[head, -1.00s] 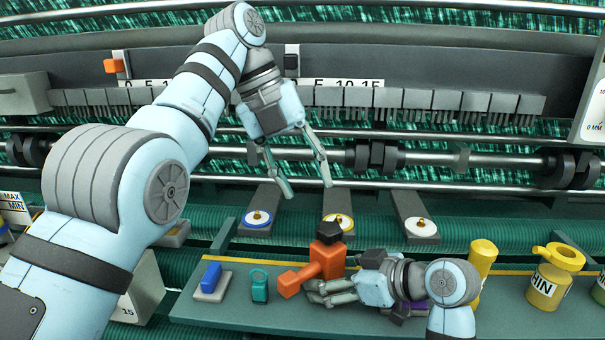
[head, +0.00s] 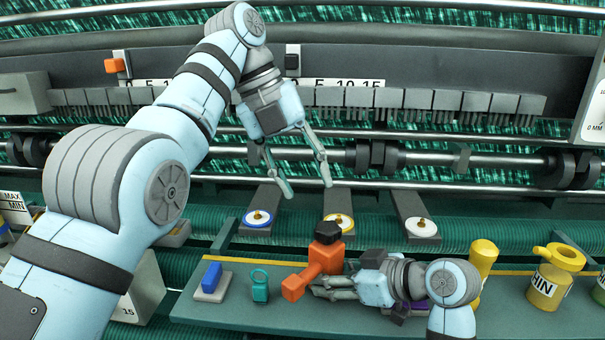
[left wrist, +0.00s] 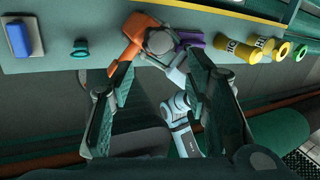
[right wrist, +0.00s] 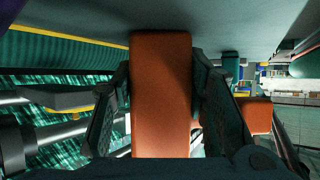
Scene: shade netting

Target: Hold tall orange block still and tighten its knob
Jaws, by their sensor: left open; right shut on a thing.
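The tall orange block (head: 325,258) stands on the green shelf, with a black knob (head: 327,232) on top and an orange arm reaching to the front left. In the left wrist view the knob (left wrist: 160,40) looks grey, beside the orange arm (left wrist: 134,32). My right gripper (head: 335,288) lies low at the block's right; in the right wrist view its fingers (right wrist: 160,110) are on both sides of the orange block (right wrist: 161,75). My left gripper (head: 308,190) is open and empty, pointing down above the block. The right fingers' exact contact is partly hidden.
A blue block on a grey plate (head: 211,282) and a teal ring piece (head: 260,285) stand left of the block. A purple piece (head: 396,312) is partly behind my right arm. Yellow containers (head: 548,280) stand right. Discs on grey arms (head: 338,221) lie behind.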

